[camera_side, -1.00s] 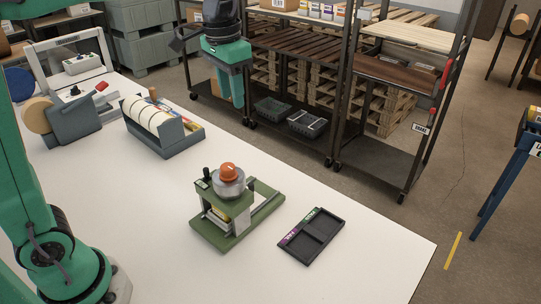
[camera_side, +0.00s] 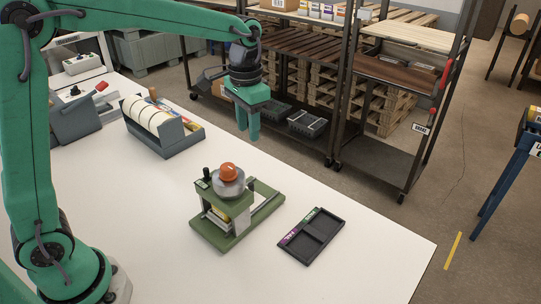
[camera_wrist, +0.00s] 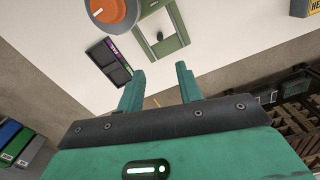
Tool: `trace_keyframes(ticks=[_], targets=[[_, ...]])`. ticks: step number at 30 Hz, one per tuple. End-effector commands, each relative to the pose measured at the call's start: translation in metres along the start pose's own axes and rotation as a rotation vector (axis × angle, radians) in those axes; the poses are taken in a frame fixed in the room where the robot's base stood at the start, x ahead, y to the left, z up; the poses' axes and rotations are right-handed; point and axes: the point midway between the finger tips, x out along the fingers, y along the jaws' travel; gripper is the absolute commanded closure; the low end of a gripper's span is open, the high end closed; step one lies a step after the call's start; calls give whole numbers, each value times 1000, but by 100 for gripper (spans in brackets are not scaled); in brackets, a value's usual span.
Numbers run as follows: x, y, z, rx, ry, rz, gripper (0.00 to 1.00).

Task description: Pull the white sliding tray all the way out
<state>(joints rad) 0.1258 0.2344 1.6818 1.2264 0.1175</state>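A green fixture (camera_side: 222,238) stands on the white table, with a grey dome and an orange knob (camera_side: 228,169) on top. A pale plate (camera_side: 243,219), which looks like the white sliding tray, sits low in the fixture; how far it is out is hard to tell. In the wrist view a pale surface with a dark knob (camera_wrist: 159,36) lies inside the green frame (camera_wrist: 182,38). My gripper (camera_side: 248,134) hangs above and behind the fixture, clear of it. In the wrist view its fingers (camera_wrist: 159,78) are spread with nothing between them.
A black two-compartment tray (camera_side: 312,237) with purple and green labels lies right of the fixture. A grey holder with white rolls (camera_side: 152,118) stands at the back left. The table (camera_side: 140,200) in front is clear. Shelving stands behind the table.

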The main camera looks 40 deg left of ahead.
Motion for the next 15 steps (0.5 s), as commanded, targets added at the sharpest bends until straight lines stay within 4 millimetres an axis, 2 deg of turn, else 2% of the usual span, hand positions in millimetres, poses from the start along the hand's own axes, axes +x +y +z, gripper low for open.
trace_keyframes(ticks=[9,12,15], targets=[[87,0,1,0,-5,1,64],[102,0,0,0,-3,0,64],[107,0,0,0,1,0,64]])
